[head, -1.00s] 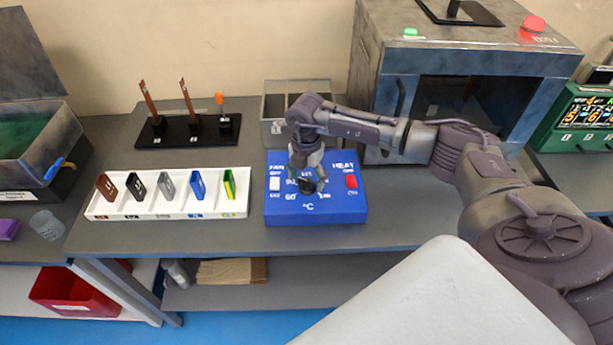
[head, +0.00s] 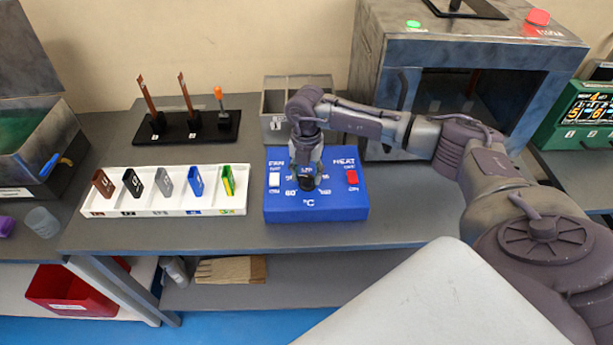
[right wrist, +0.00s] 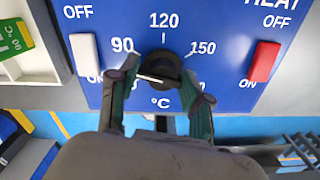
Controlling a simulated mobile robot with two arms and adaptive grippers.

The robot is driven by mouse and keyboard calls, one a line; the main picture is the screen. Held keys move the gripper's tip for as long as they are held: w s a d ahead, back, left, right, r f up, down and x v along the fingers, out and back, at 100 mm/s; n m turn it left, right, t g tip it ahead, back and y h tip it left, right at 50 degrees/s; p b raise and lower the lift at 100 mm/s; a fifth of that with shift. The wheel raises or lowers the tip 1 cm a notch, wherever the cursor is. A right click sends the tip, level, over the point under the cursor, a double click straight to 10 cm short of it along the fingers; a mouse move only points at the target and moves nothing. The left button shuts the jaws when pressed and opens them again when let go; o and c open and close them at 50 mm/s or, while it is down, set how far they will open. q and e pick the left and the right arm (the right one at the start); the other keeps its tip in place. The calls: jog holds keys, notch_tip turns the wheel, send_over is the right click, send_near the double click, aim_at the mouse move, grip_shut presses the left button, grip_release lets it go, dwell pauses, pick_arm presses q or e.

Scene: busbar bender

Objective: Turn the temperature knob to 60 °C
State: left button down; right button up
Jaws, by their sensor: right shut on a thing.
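The blue control box (head: 340,207) sits near the front edge of the table. Its black temperature knob (right wrist: 160,66) is in the middle of the top face, with 90, 120 and 150 readable around it in the right wrist view. My right gripper (right wrist: 161,84) reaches down from above and is shut on the knob, one finger on each side. It also shows over the box in the head view (head: 307,174). A white line shows on the knob's lower left, and its exact reading is unclear. The 60 mark is hidden in the wrist view. My left gripper is not in view.
A white switch (right wrist: 86,55) and a red HEAT switch (right wrist: 264,61) flank the knob. A white tray (head: 130,211) with several coloured pieces lies left of the box. A grey bin (head: 274,128) stands behind it, and a metal oven (head: 480,55) stands back right.

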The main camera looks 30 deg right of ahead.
aim_at(306, 176)
jog(key=n+b, duration=0.3)
jog(key=n, duration=0.2)
jog(key=shift+a+f+b, duration=0.1)
jog(key=shift+b, duration=0.3)
jog(key=shift+n+b, duration=0.95)
jog(key=shift+n, duration=0.85)
jog(key=shift+r, duration=0.2)
jog(key=o, duration=1.2)
jog(key=shift+s, duration=0.1)
jog(key=shift+c, duration=0.2)
notch_tip(306, 176, up, 12)
